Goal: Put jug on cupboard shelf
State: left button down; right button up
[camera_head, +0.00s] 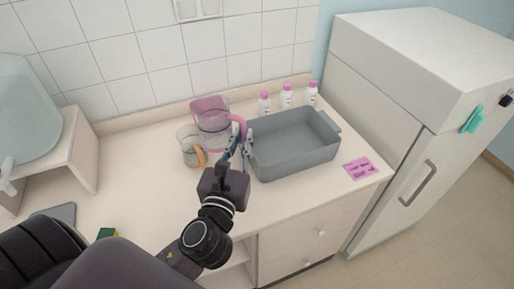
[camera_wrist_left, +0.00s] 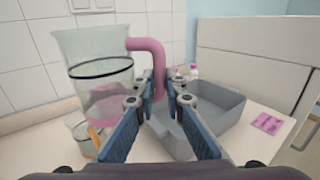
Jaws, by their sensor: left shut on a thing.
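A large clear jug (camera_head: 211,122) with pink parts and a pink handle stands near the tiled wall, left of the grey tub. My left gripper (camera_head: 240,142) is shut on the jug's handle. In the left wrist view the handle (camera_wrist_left: 149,50) runs down between the two fingers of the left gripper (camera_wrist_left: 153,101), and the jug body (camera_wrist_left: 98,75) is upright at the left. I cannot tell whether its base touches the counter. An open cupboard shelf (camera_head: 238,258) shows below the counter, partly behind my arm. My right gripper is not in view.
A small beaker with an orange handle (camera_head: 187,148) stands close to the jug. A grey tub (camera_head: 294,160) is just right of the gripper, with several pink-capped bottles (camera_head: 287,98) behind it. A pink note (camera_head: 360,168) lies on the counter (camera_head: 140,190). A white fridge (camera_head: 400,110) stands right.

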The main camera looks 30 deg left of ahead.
pick_arm(q)
jog(key=shift+w+a+f+b, duration=0.1)
jog(key=shift+f+b, duration=0.85)
jog(key=shift+f, duration=4)
jog(key=shift+w+f+b, duration=0.1)
jog(key=shift+f+b, duration=0.85)
jog(key=shift+f, duration=4)
jog(key=shift+s+f, duration=0.1)
jog(key=shift+f, duration=0.05)
jog(key=c, duration=2)
grip_release()
